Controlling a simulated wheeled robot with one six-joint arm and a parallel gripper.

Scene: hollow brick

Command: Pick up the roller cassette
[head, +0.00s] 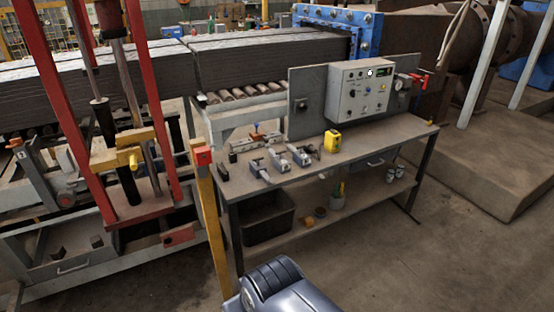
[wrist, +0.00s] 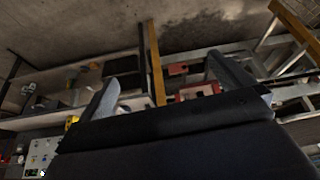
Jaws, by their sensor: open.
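Several small grey metal devices stand in a row on the workbench (head: 370,146) in the head view, among them a left one (head: 259,169), a middle one (head: 278,161) and a right one (head: 299,156). One of them may be the roller cassette; they are too small to tell which. My gripper (wrist: 168,84) shows in the wrist view with its two grey fingers wide apart and nothing between them. It is away from the bench top. In the head view only a dark part of my arm shows at the bottom; the gripper is not seen there.
A yellow device (head: 332,141) and a grey control box (head: 361,92) stand on the bench. A black bin (head: 267,218) is on the lower shelf. A yellow post (head: 212,220) and a red frame (head: 60,110) stand at the left. The floor at front right is clear.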

